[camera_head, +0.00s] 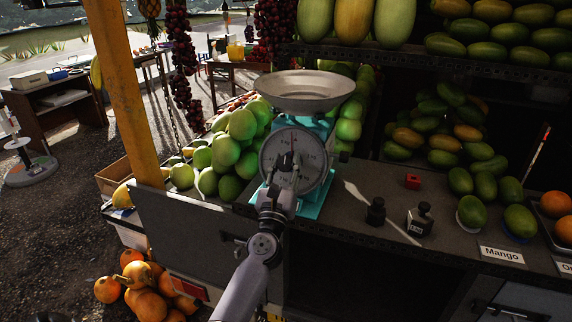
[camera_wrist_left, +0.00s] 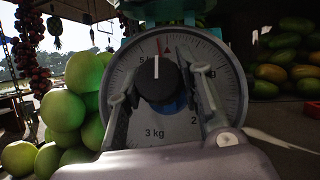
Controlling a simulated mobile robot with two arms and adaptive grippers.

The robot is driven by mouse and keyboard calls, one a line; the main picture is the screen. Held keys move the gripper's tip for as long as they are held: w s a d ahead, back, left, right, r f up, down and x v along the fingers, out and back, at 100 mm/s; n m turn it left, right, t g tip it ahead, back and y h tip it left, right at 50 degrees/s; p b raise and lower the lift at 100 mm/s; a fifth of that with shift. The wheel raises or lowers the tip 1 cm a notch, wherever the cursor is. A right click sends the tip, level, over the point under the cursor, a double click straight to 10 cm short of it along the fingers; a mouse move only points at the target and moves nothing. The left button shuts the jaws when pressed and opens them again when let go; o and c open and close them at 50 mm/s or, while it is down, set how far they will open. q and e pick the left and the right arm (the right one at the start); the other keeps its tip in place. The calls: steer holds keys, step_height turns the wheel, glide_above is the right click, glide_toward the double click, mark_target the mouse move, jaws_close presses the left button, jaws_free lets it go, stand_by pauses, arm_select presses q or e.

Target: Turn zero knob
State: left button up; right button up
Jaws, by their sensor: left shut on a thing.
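A turquoise kitchen scale (camera_head: 311,206) with a round grey dial (camera_head: 318,152) and a metal pan stands on the stall counter. In the left wrist view, the black zero knob (camera_wrist_left: 157,76) with a white line sits at the middle of the dial (camera_wrist_left: 121,82). The white line looks about upright, and a red pointer tip shows above the knob. My left gripper (camera_head: 285,162) is in front of the dial. Its two fingers are on either side of the knob, shut on it. In the head view the gripper mostly hides the knob. My right gripper is not in view.
Green fruit (camera_head: 226,155) is piled close on the left of the scale. Black weights (camera_head: 419,220), a small red block (camera_head: 413,181) and mangoes stand on the counter to the right. A yellow post (camera_head: 126,90) rises on the left. A shelf of fruit hangs above right.

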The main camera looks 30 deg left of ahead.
arm_select(q)
steer(key=shift+m+h, duration=0.4)
steer(key=shift+m, duration=0.1)
steer(key=m+t+h+b, duration=0.1)
steer(key=m+h, duration=0.6)
steer(key=m, duration=0.1)
steer(key=shift+a+f+b, duration=0.1)
steer(key=shift+b, duration=0.3)
steer(key=m+g+h+b, duration=0.1)
steer(key=m+h, duration=0.2)
steer(key=m, duration=0.1)
steer(key=m+g+h+b, duration=0.1)
steer(key=m+h, duration=0.2)
steer(key=m, duration=0.1)
steer(key=shift+m+h+b, duration=0.3)
steer(key=shift+b, duration=0.1)
steer(key=m+g+h, duration=0.1)
steer(key=m+g, duration=0.1)
steer(key=m, duration=0.1)
steer(key=shift+h+b, duration=0.4)
steer(key=m+g, duration=0.1)
steer(key=m+g+h, duration=0.1)
steer(key=m, duration=0.1)
steer(key=shift+r+g, duration=0.3)
steer(key=m+g+p, duration=0.2)
steer(key=m, duration=0.1)
steer(key=shift+m+g+p, duration=0.45)
steer(key=shift+m+g, duration=0.05)
steer(key=shift+g, duration=0.1)
steer(key=shift+f, duration=0.15)
